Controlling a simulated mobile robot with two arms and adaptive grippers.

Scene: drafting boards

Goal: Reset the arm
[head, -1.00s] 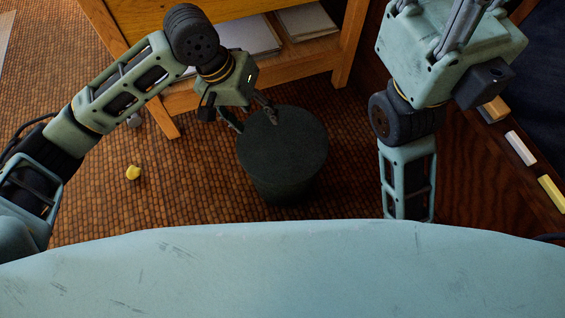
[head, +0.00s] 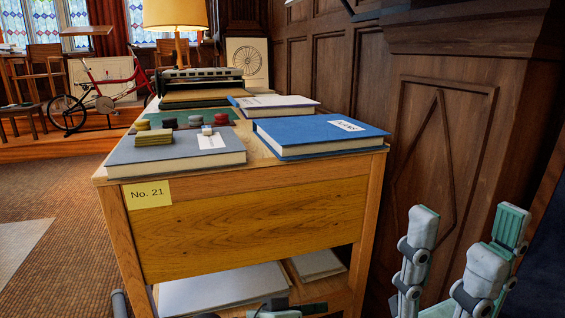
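My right gripper (head: 463,236) is at the lower right in the head view, pointing up. Its pale green and grey fingers stand apart with nothing between them, in front of the dark wood panelling. A small part of my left arm's end (head: 275,311) shows at the bottom edge, in front of the desk's lower shelf. Its fingers are cut off by the frame.
A wooden desk (head: 250,225) labelled No. 21 stands ahead. On it are a blue book (head: 310,134), a grey-blue book (head: 170,153), another book (head: 272,106), small weights and a lamp (head: 176,16). Panelling (head: 435,150) bounds the right; carpet (head: 60,225) is open at left.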

